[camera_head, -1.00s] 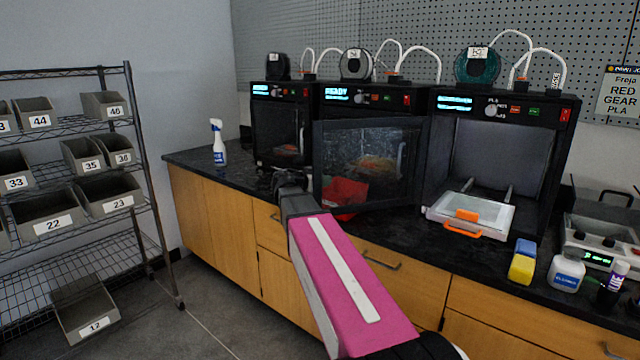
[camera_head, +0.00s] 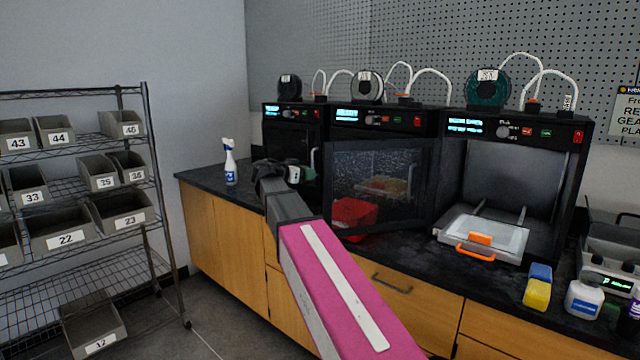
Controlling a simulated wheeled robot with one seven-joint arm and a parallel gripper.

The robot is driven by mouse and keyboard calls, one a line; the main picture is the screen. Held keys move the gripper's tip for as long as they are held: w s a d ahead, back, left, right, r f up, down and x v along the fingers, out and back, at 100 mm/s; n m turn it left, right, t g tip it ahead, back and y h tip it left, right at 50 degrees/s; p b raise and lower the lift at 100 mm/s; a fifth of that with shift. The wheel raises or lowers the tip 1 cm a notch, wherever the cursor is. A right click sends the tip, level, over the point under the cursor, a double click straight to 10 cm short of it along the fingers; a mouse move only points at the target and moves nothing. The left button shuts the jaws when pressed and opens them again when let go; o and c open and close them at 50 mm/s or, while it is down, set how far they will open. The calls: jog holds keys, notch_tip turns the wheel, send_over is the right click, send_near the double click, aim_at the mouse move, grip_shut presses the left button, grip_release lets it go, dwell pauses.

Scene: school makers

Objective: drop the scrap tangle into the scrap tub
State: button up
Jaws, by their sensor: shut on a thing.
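My gripper (camera_head: 268,168) is at the far end of my pink and grey arm, raised in front of the left printer and seen from behind. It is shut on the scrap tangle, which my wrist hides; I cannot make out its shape. A small pale piece (camera_head: 293,174) shows at the gripper's right side; I cannot tell what it is. A red tub (camera_head: 352,215), seemingly the scrap tub, sits on the counter to the right of my gripper, partly behind the open printer door. Its inside is not visible.
The middle printer's dark glass door (camera_head: 378,185) stands open toward me. The right printer (camera_head: 515,180) has its bed (camera_head: 484,235) out with an orange handle. A spray bottle (camera_head: 229,162) stands on the black counter (camera_head: 197,178), left. A bin shelf (camera_head: 150,200) stands farther left.

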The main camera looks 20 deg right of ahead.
jog(key=shift+w+a+r, duration=0.2)
jog(key=shift+a+r, duration=0.1)
jog(key=shift+a, duration=0.15)
jog(key=shift+w+a+r, duration=0.2)
jog(key=shift+a+r, duration=0.1)
jog(key=shift+a, duration=0.15)
jog(key=shift+w+f+n+t, duration=0.1)
jog(key=shift+f+n+t, duration=0.2)
jog(key=shift+f+t, duration=0.1)
notch_tip(320, 180, down, 5)
jog(key=w+a+n+t+y, duration=0.2)
jog(key=w+n+t+y, duration=0.1)
jog(key=n+t+y, duration=0.35)
jog(key=a+r+n+t+y, duration=0.3)
jog(key=r+n+y, duration=0.2)
jog(key=y, duration=0.3)
jog(key=shift+s+n, duration=0.15)
jog(key=shift+n, duration=0.6)
jog(key=shift+r+y, duration=0.1)
jog(key=shift+y, duration=0.15)
